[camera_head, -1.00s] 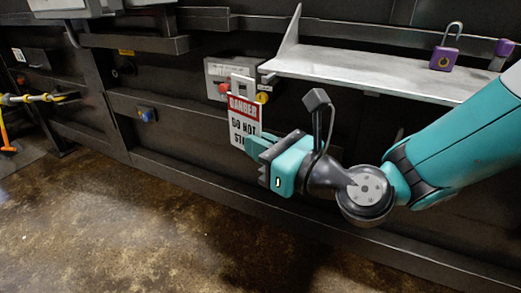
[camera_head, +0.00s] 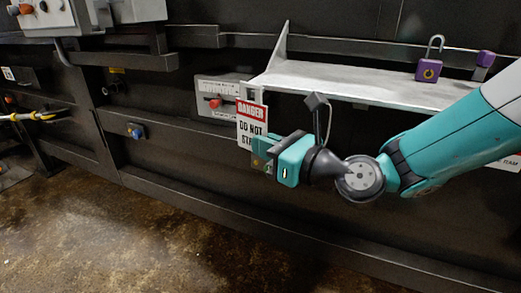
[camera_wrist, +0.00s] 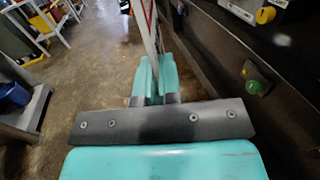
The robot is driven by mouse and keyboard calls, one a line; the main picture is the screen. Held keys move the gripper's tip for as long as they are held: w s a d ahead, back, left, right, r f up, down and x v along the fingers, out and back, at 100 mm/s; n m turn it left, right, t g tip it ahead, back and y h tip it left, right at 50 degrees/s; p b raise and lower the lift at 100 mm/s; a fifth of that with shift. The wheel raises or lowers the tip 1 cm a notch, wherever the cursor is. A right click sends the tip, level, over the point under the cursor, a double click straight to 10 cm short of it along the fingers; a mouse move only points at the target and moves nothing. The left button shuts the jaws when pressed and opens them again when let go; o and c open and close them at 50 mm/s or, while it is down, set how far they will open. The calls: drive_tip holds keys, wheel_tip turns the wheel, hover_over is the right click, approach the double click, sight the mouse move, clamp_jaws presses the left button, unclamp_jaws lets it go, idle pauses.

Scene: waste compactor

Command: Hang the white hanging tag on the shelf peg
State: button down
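The white hanging tag (camera_head: 250,125), with a red DANGER band and black lettering, is upright in my gripper (camera_head: 262,157). The teal fingers are shut on its lower part. In the wrist view the tag (camera_wrist: 153,35) shows nearly edge-on, rising between the fingers (camera_wrist: 154,78). Its top, with a dark hole, overlaps the left front corner of the grey shelf (camera_head: 345,83) in the head view; I cannot tell whether they touch. I cannot make out the shelf peg; the tag may hide it.
A purple padlock (camera_head: 429,70) and another purple item (camera_head: 484,63) are on the shelf's right part. The brown floor (camera_head: 130,240) in front is clear.

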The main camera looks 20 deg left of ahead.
drive_tip(key=shift+w+d+f+p, duration=0.1)
drive_tip(key=shift+w+f+p, duration=0.1)
drive_tip(key=shift+w, duration=0.45)
drive_tip(key=shift+w+d+f+p, duration=0.1)
drive_tip(key=shift+w+f, duration=0.05)
drive_tip(key=shift+w, duration=0.5)
drive_tip(key=shift+f, duration=0.1)
drive_tip(key=shift+a, duration=0.1)
drive_tip(key=c, duration=1.2)
unclamp_jaws()
drive_tip(key=shift+c, duration=0.2)
